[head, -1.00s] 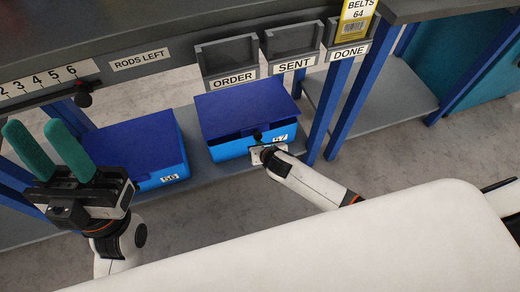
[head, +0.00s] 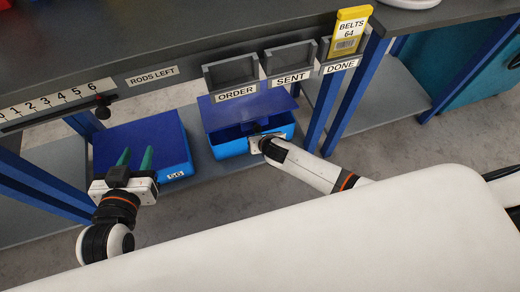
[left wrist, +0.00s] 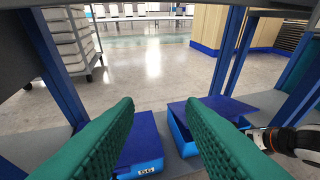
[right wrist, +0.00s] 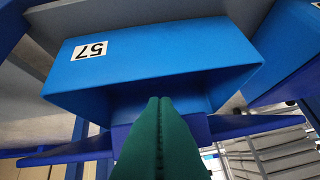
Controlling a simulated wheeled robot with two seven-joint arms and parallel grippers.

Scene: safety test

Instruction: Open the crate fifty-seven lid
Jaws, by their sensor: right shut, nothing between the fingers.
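Crate fifty-seven (head: 231,148) is a bright blue box on the low shelf; its 57 label shows upside down in the right wrist view (right wrist: 90,49). Its dark blue lid (head: 222,114) is tilted up at the front, with a dark gap below it. My right gripper (head: 257,131) is at the crate's front. In the right wrist view its green fingers (right wrist: 159,100) are together and empty, reaching into the gap between the crate and the lid; whether they touch the lid is unclear. My left gripper (head: 135,156) is open and empty in front of crate fifty-six.
Crate fifty-six (head: 178,152), with a dark blue lid lying shut, stands to the left. Trays marked ORDER (head: 236,93), SENT (head: 292,79) and DONE (head: 340,66) hang above along the bench edge. Blue posts (head: 322,105) flank the shelf.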

